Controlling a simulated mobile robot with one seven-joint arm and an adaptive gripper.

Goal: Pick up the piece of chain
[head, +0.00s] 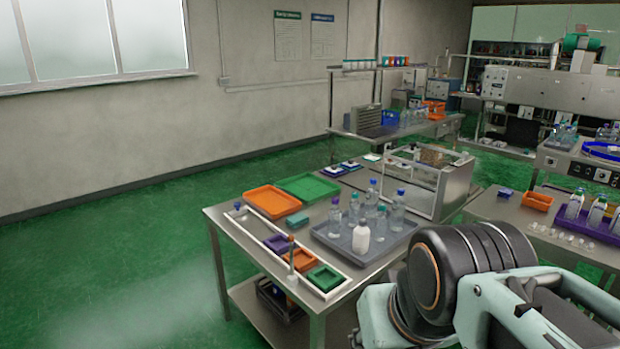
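I cannot make out a piece of chain anywhere in the head view. Small details on the benches are too small to tell apart, and my arm hides part of the lower right. My gripper's fingertips do not show. Only thick links and a dark round joint of my own arm fill the lower right, in front of the near steel bench (222,213).
The near bench holds an orange tray (271,202), a green tray (309,187), a grey tray (335,243) of bottles and a long white tray (243,233) with small coloured bins. A right-hand bench carries a purple rack (571,224). The green floor (110,245) at left is clear.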

